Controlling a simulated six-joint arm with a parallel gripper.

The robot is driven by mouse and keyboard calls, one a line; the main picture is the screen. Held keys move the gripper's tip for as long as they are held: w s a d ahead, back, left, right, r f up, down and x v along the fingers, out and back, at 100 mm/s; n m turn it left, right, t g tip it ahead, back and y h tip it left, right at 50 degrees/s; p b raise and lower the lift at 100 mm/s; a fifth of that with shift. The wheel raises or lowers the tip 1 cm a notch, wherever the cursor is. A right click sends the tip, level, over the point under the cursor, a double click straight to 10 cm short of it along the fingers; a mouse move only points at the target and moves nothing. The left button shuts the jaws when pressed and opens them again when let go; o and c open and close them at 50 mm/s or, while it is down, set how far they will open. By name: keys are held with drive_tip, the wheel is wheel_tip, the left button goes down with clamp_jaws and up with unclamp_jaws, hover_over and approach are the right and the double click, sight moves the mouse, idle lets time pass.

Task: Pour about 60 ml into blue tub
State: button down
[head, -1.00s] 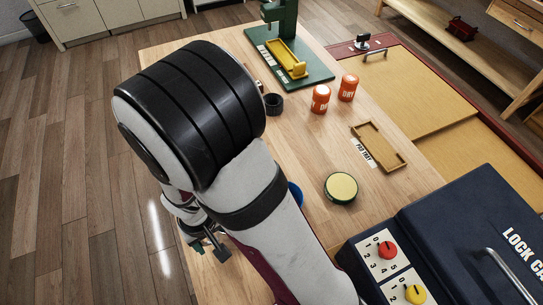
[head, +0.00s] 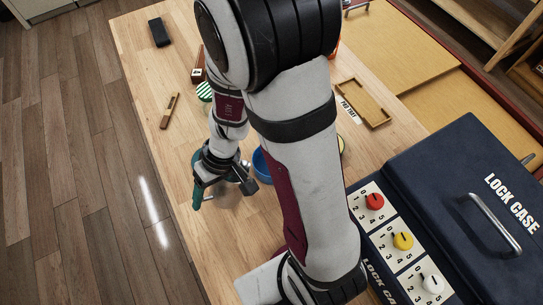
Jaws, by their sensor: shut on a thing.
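The blue tub (head: 261,166) stands on the wooden table, partly hidden behind my arm. My gripper (head: 224,181) is just left of the tub, low over the table's left part. It is shut on a slim teal thing (head: 197,189), which shows at the gripper's left side. Most of the held thing is hidden by the gripper, so I cannot tell its full shape or whether it holds anything. The inside of the tub is mostly hidden.
My arm hides the table's middle. A small wooden piece (head: 170,110), a black block (head: 158,32) and a green-striped round thing (head: 205,92) lie farther back. The pad tray (head: 347,91) and dark blue lock case (head: 465,185) are on the right. The near left table is clear.

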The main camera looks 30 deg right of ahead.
sight(220, 185)
drive_tip(key=d+y, duration=0.1)
drive_tip(key=r+y, duration=0.1)
drive_tip(key=d+y, duration=0.1)
drive_tip(key=shift+w+d+r, duration=0.2)
drive_tip(key=shift+d+r, duration=0.05)
drive_tip(key=shift+d, duration=0.1)
drive_tip(key=shift+d+r+g+y, duration=0.3)
drive_tip(key=shift+d+y, duration=0.1)
drive_tip(key=shift+y, duration=0.4)
drive_tip(key=shift+w+d+r+g+y, duration=0.1)
drive_tip(key=shift+d+r+g+y, duration=0.1)
drive_tip(key=shift+r+y, duration=0.3)
drive_tip(key=shift+d+r+g+y, duration=0.1)
drive_tip(key=shift+d+r+y, duration=0.05)
drive_tip(key=shift+r+y, duration=0.35)
drive_tip(key=shift+d, duration=0.1)
drive_tip(key=shift+d+y+b, duration=0.3)
drive_tip(key=shift+y+b, duration=0.05)
drive_tip(key=shift+y, duration=0.35)
drive_tip(key=shift+w+r, duration=0.1)
drive_tip(key=shift+d+r+y, duration=0.3)
drive_tip(key=shift+r+y, duration=0.1)
drive_tip(key=shift+y, duration=0.2)
drive_tip(key=shift+d+r+y+b, duration=0.2)
drive_tip(key=shift+y+b, duration=0.1)
drive_tip(key=shift+b, duration=0.35)
